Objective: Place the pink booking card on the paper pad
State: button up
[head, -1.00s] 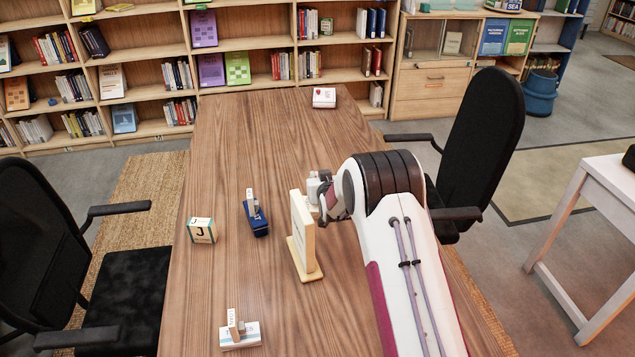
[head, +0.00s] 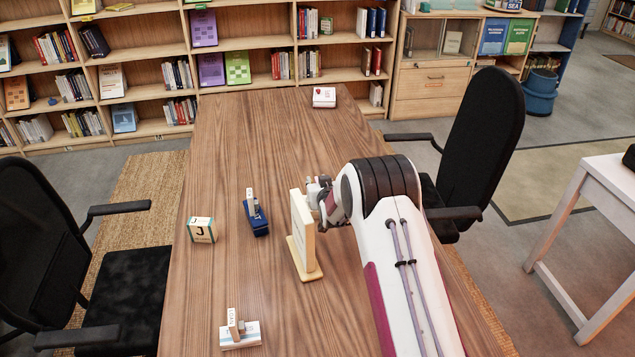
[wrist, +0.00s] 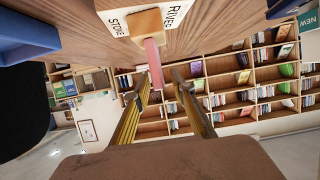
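The pink booking card (wrist: 153,62) stands out from a wooden block (wrist: 148,24) on a white item lettered RIVER and STONE (wrist: 118,20) in the wrist view. My gripper (wrist: 165,82) is open, with its two fingers apart on either side of the card's line; contact is not visible.
On the table (head: 240,140) stand a cream-and-teal box marked J (head: 201,230), a dark blue item with an upright tag (head: 257,220), and a white-and-blue item with a tag (head: 241,336). The far middle of the table is clear. Black chairs flank it.

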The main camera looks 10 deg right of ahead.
jog(key=shift+r, duration=0.15)
jog(key=shift+s, duration=0.1)
jog(key=shift+s+r, duration=0.15)
jog(key=v, duration=1.1)
jog(key=shift+s, duration=0.2)
dwell(0.3)
jog(key=shift+r, duration=0.1)
dwell(0.3)
